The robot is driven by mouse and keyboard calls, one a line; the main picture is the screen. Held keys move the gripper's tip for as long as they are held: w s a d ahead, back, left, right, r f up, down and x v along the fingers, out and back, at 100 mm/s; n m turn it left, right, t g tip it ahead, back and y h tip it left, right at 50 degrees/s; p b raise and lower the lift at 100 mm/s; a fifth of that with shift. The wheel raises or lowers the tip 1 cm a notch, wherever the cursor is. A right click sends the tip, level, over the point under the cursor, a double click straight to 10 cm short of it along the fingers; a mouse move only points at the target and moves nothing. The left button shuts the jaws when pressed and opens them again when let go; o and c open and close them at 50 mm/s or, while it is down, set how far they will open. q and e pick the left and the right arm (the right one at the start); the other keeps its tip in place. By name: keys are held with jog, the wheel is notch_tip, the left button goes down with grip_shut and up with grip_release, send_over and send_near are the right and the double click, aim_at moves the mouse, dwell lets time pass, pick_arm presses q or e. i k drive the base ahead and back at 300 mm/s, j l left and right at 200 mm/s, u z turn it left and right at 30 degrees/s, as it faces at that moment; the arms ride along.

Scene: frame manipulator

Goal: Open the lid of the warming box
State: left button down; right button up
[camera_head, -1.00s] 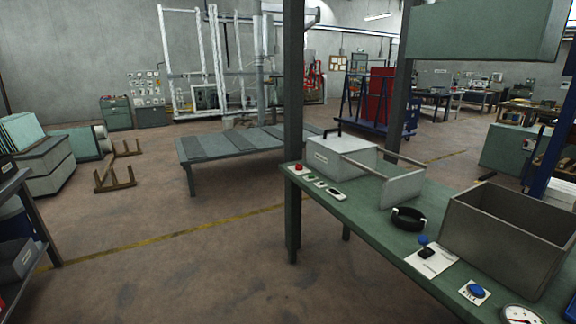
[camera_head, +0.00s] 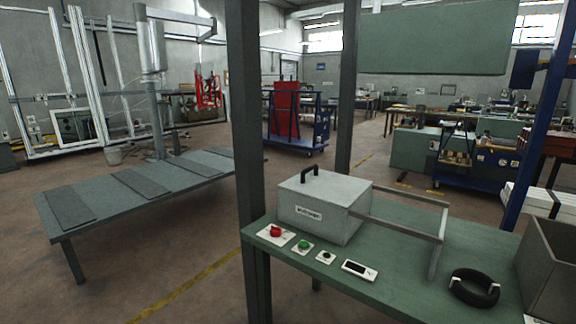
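The warming box (camera_head: 320,211) is a grey metal box with a label on its front. It stands on the green workbench, right of centre. Its lid (camera_head: 325,188) lies flat on top and looks shut, with a dark handle (camera_head: 310,174) standing up near its left side. A grey frame or rail (camera_head: 410,204) extends to the right from the box. Neither of my grippers is in view.
The green workbench (camera_head: 400,285) bears a red knob (camera_head: 276,231), a green button (camera_head: 305,246), a small display (camera_head: 359,269), a black ring (camera_head: 474,287) and an open grey bin (camera_head: 552,270). A dark post (camera_head: 245,130) rises at the bench's left corner. Floor is clear in front.

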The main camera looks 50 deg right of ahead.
aim_at(337, 190)
jog(key=i+j+z, duration=0.15)
jog(key=i+z, duration=0.25)
jog(key=i+j+z, duration=1.25)
